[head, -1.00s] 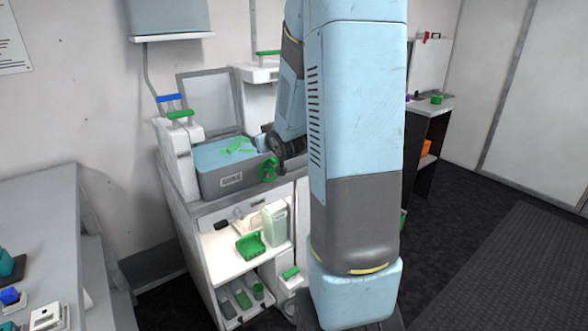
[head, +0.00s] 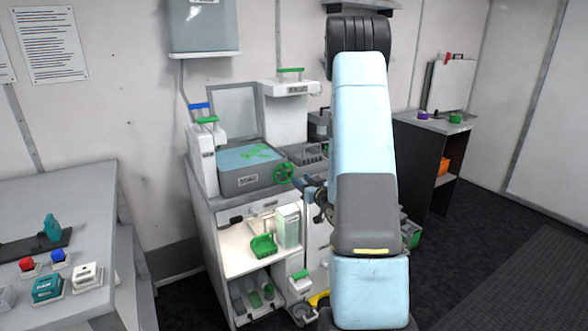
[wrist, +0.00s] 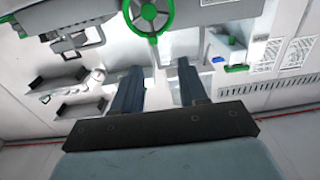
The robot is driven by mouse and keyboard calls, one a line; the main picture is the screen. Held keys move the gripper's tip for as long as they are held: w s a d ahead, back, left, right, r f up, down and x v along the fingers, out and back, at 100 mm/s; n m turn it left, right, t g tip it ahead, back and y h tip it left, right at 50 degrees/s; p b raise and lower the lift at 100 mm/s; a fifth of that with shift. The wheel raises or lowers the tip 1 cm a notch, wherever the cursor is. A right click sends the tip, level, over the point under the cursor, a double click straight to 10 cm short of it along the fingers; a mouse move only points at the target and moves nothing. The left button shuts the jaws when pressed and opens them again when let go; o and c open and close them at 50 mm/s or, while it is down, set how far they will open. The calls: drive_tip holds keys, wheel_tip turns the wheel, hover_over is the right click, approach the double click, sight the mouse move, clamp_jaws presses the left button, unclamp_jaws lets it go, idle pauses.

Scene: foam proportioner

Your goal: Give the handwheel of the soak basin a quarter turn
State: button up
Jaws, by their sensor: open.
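The green handwheel (head: 284,172) sits at the right front corner of the grey soak basin (head: 228,185), which holds blue liquid with green pieces in it. In the wrist view the handwheel (wrist: 148,35) is at the top centre, beyond my fingertips and slightly left of the gap between them. My gripper (wrist: 158,68) is open, with two dark blue fingers and nothing between them. In the head view my gripper (head: 310,187) is just right of and a little below the wheel, partly hidden by my arm. No contact with the wheel shows.
The basin's raised grey lid (head: 233,110) stands behind it. White dispensers with green handles (head: 290,72) stand around it. A lit shelf below holds a green tray (head: 263,246). A grey table (head: 60,190) is at left, a side cabinet (head: 440,125) at right. Dark floor lies open at right.

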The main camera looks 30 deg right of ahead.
sight(288, 166)
drive_tip(key=w, duration=1.2)
drive_tip(key=shift+w+d, duration=0.1)
drive_tip(key=shift+d, duration=0.15)
